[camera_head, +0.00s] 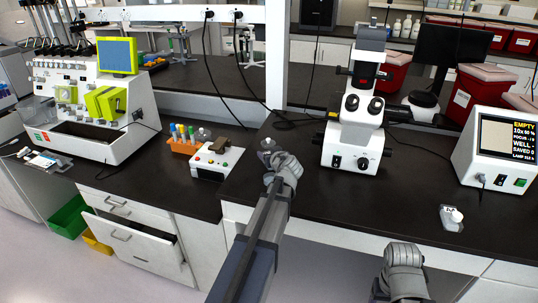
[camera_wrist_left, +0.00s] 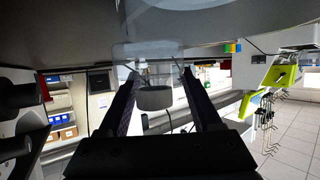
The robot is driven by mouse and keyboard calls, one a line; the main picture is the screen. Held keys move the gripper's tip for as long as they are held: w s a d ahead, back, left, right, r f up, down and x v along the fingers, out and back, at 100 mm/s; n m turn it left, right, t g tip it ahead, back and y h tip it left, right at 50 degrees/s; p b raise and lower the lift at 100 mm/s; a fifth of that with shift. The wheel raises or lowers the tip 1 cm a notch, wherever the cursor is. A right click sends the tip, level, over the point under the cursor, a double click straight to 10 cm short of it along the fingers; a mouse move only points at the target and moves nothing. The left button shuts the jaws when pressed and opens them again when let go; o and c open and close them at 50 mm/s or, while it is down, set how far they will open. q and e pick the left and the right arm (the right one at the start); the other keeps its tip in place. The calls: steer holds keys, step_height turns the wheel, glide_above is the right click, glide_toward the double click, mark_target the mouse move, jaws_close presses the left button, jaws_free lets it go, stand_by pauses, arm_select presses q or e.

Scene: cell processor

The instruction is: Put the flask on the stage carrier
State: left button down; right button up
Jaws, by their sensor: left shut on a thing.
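My left gripper (camera_head: 268,150) is above the bench, left of the white microscope (camera_head: 351,146), with small details at its tip. In the left wrist view, the left gripper (camera_wrist_left: 160,90) is shut on the flask, a clear body (camera_wrist_left: 147,50) with a grey round part (camera_wrist_left: 154,97) between the fingers. The flask is too small and covered to make out in the head view. I cannot clearly make out the stage carrier; the microscope's stage area is partly hidden by its body. My right arm shows at the lower right, but its gripper fingers are not visible.
A white analyser (camera_head: 85,115) and an orange tube rack (camera_head: 184,146) with a small control box (camera_head: 217,163) stand left. A display unit (camera_head: 500,150) and a small white knobbed device (camera_head: 452,217) stand right. Black cables cross the bench. The bench before the microscope is clear.

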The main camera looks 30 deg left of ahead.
arm_select(q)
step_height(320, 180, up, 9)
steer(key=p, duration=0.8)
steer(key=shift+f, duration=0.1)
arm_select(e)
step_height(320, 180, up, 9)
steer(key=shift+f, duration=0.15)
steer(key=shift+c, duration=0.2)
